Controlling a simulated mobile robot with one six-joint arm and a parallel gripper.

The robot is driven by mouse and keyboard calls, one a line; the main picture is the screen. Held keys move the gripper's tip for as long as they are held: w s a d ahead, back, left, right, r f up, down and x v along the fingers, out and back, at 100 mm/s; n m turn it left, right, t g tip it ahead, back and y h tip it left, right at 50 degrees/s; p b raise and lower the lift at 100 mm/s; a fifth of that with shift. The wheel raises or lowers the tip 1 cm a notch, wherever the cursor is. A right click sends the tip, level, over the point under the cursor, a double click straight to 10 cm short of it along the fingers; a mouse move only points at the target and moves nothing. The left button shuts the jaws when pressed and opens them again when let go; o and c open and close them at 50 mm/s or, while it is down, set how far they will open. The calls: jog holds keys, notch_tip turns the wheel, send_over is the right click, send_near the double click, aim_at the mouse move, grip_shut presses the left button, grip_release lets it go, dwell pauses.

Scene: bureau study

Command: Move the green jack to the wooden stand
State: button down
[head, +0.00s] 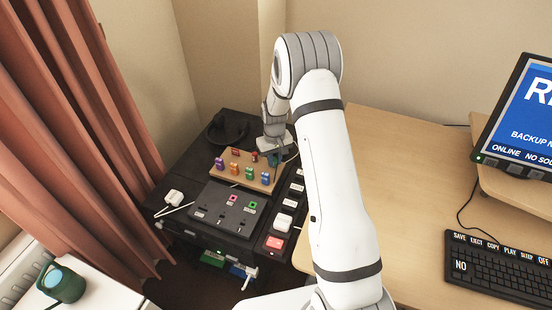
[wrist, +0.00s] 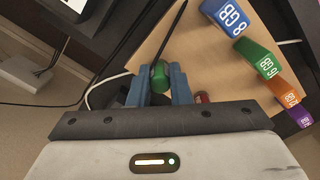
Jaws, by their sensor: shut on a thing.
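The green jack (wrist: 160,78) is between the two blue fingers of my gripper (wrist: 162,88) in the wrist view, and a thin black cable runs up from it. My gripper (head: 274,157) is shut on it over the far right part of the wooden stand (head: 220,177). The stand's pale board (wrist: 185,50) fills the upper middle of the wrist view. I cannot tell whether the jack touches the board. In the head view my gripper and arm hide the jack.
Purple, orange, green (head: 249,172) and blue (head: 265,177) sticks stand along the stand's front, with red pieces (head: 235,152) behind. A black panel (head: 215,215) with pink and green-ringed sockets lies in front. A switch strip (head: 284,222) lies to the right.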

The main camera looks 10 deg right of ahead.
aim_at(275, 159)
jog(key=shift+f, duration=0.6)
jog(key=c, duration=1.3)
grip_release()
jog(key=shift+o, duration=0.2)
jog(key=shift+r, duration=0.15)
notch_tip(275, 159, up, 9)
jog(key=p, duration=0.5)
jog(key=shift+s+r, duration=0.1)
jog(key=shift+r, duration=0.1)
jog(key=s+r, duration=0.6)
jog(key=r, duration=0.5)
jog(key=s+r+m+t, duration=0.1)
jog(key=s+r, duration=0.5)
jog(key=s, duration=0.6)
jog(key=s+r+m+t, duration=0.1)
jog(key=s+r, duration=0.6)
jog(key=s, duration=0.6)
jog(key=shift+s+d+t, duration=0.25)
jog(key=shift+s+t, duration=0.05)
jog(key=shift+t, duration=0.1)
